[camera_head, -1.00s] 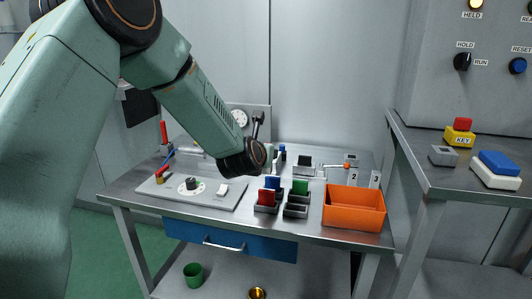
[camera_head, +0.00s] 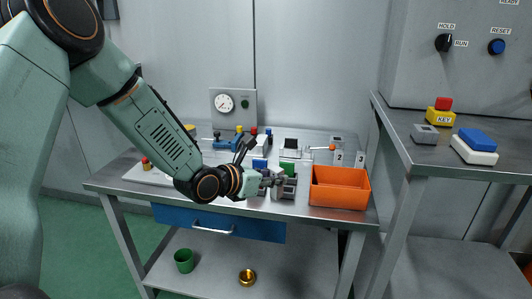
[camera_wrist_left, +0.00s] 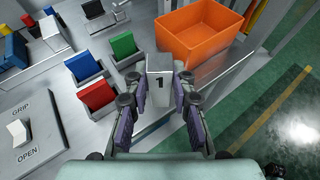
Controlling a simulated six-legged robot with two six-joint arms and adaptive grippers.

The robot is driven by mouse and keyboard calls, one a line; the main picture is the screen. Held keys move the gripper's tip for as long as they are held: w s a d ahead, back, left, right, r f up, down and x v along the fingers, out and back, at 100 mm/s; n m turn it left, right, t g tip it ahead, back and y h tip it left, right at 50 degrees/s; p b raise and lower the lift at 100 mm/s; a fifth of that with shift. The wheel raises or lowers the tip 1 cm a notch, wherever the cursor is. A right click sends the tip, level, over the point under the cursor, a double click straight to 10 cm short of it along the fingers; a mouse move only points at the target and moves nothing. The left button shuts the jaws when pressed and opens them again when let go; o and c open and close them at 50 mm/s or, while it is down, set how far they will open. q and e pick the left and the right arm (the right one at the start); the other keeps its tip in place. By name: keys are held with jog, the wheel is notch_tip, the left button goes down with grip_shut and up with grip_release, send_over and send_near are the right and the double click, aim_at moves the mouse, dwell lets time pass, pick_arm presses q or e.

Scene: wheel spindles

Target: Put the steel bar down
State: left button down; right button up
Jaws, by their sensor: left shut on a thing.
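My left gripper (camera_head: 276,182) is over the front of the steel table, left of the orange bin. In the left wrist view, the left gripper (camera_wrist_left: 160,108) is shut on a grey steel bar (camera_wrist_left: 160,72) marked "1". The bar sits between the two finger pads, and its far end sticks out towards the orange bin. Whether its underside touches the table cannot be told. In the head view the bar is small and mostly hidden among the fingers. My right gripper is not in view.
The orange bin (camera_head: 340,196) stands at the table's front right. It also shows in the wrist view (camera_wrist_left: 175,45). Red (camera_wrist_left: 97,95), blue (camera_wrist_left: 82,67) and green (camera_wrist_left: 123,45) pieces stand in grey holders beside the gripper. A "GRIP/OPEN" panel (camera_wrist_left: 35,160) lies left.

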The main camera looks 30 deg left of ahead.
pick_arm(q)
jog(key=s+d+f+m+g+h+b, duration=0.1)
jog(key=s+d+f+m+g+h, duration=0.1)
jog(key=s+d, duration=0.3)
jog(key=s+d+f+m+g+h+b, duration=0.1)
jog(key=s+d+f+m+g+h, duration=0.2)
jog(key=s, duration=0.9)
jog(key=shift+s+d+f+m+h, duration=0.35)
jog(key=shift+d+f+m+h, duration=0.5)
jog(key=shift+m+h, duration=0.2)
